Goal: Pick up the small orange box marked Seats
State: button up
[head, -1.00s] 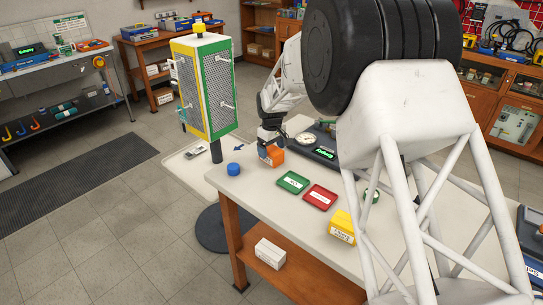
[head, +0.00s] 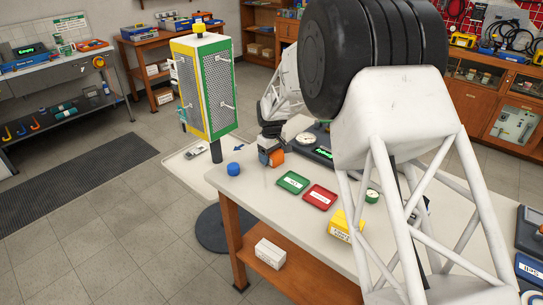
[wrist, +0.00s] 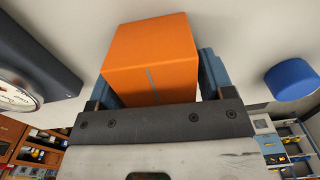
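The small orange box (head: 278,159) stands on the white bench top near its far left corner. No lettering on it is readable now. My gripper (head: 270,152) is down around it, with one grey finger covering its left face in the head view. In the wrist view, the orange box (wrist: 150,58) sits between the two blue-grey fingers of my gripper (wrist: 160,85). A narrow strip of light shows between the box and the right finger, so the fingers look open around it. Contact at the left finger is unclear.
A blue cap (head: 233,169) stands left of the box. A gauge (head: 305,139) and a dark display unit (head: 324,153) sit close to the right.

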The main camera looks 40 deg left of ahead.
jog(key=c, duration=0.8)
jog(key=shift+o, duration=0.2)
jog(key=shift+r, duration=0.1)
jog(key=shift+r, duration=0.75)
notch_tip(320, 180, up, 2)
jog(key=shift+r, duration=0.1)
jog(key=s+d, duration=0.3)
jog(key=d, duration=0.1)
jog(key=s+d, duration=0.3)
jog(key=d, duration=0.1)
jog(key=s+d+r, duration=0.1)
jog(key=s+d, duration=0.3)
jog(key=shift+d, duration=0.2)
